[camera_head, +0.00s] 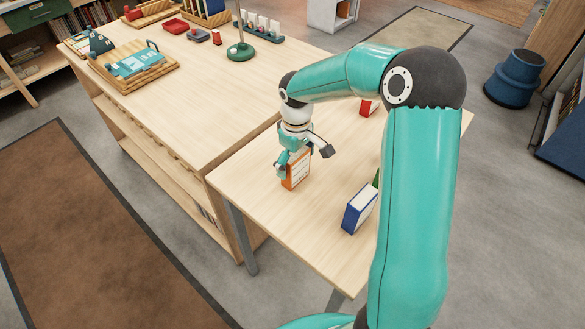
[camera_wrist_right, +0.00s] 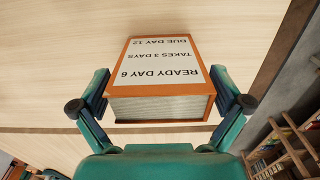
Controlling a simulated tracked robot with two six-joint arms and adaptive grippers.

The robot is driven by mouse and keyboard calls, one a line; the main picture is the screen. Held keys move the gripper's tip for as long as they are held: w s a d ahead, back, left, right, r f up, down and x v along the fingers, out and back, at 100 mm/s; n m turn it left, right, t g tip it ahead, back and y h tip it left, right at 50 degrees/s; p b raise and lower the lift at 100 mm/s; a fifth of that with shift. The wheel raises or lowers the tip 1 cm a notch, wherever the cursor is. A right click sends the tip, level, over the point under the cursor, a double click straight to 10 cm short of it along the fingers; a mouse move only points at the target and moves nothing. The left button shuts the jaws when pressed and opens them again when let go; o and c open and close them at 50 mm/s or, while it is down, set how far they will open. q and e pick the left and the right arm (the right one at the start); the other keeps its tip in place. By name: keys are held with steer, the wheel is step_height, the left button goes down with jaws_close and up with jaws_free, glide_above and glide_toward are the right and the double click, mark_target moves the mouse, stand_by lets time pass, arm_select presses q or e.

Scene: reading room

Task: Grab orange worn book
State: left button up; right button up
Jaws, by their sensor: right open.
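The orange book (camera_head: 296,172) stands upright on the small wooden table, with a white label on its cover. In the right wrist view the orange book (camera_wrist_right: 160,75) shows its label, reading READY DAY 6, TAKES 3 DAYS, DUE DAY 12 upside down, and its pale page edge. My right gripper (camera_head: 302,165) is open at the book from above. In the right wrist view its fingers (camera_wrist_right: 162,105) lie on either side of the book, with small gaps. My left gripper is not in view.
A blue book (camera_head: 359,210) stands on the same small table (camera_head: 262,212), with a green one partly hidden behind my arm. A red item (camera_head: 368,107) lies farther back. The larger wooden table (camera_head: 190,105) adjoins on the left, holding a tray (camera_head: 160,76) and green lamp base (camera_head: 241,52).

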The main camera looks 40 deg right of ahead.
steer(key=shift+c, duration=0.3)
steer(key=c, duration=1.1)
steer(key=shift+r, duration=0.15)
